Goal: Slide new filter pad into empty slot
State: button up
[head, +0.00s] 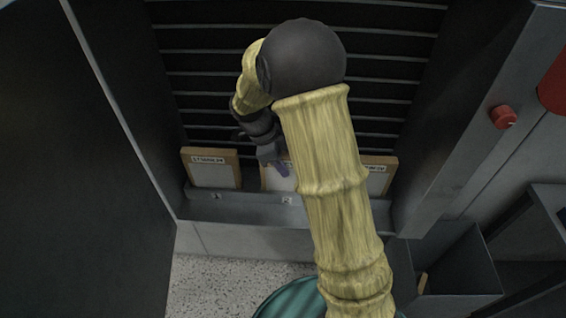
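Three framed filter pads stand in a row in a grey trough (235,208) in front of dark louvres. The left pad (212,172) is upright with a tan frame and a label. The middle pad (272,180) is partly hidden behind my gripper and arm. The right pad (381,174) is partly hidden by my arm. The trough shows slot marks below the left and middle pads. My arm hides much of this spot, and I cannot tell whether the fingers hold the pad.
Dark walls (110,110) close in the bay on the left and right. A red knob (503,117) sticks out on the right wall. A dark open bin (455,262) stands at lower right with a tan-edged piece (422,283) in it. Speckled floor (225,285) is clear in front.

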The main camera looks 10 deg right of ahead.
jog(key=o, duration=0.4)
jog(key=shift+r, duration=0.1)
jog(key=v, duration=1.2)
jog(key=shift+s+d+n, duration=0.1)
jog(key=shift+s+n, duration=0.15)
jog(key=shift+n, duration=0.15)
jog(key=s+d+f+n+t+y, duration=0.2)
jog(key=s+f+n, duration=0.1)
jog(key=s+n, duration=0.5)
jog(key=s+d+f+n+t+y, duration=0.2)
jog(key=s+n, duration=0.5)
jog(key=n, duration=0.5)
jog(key=shift+s+d+f+n, duration=0.4)
jog(key=shift+d+f, duration=0.35)
jog(key=shift+f, duration=0.45)
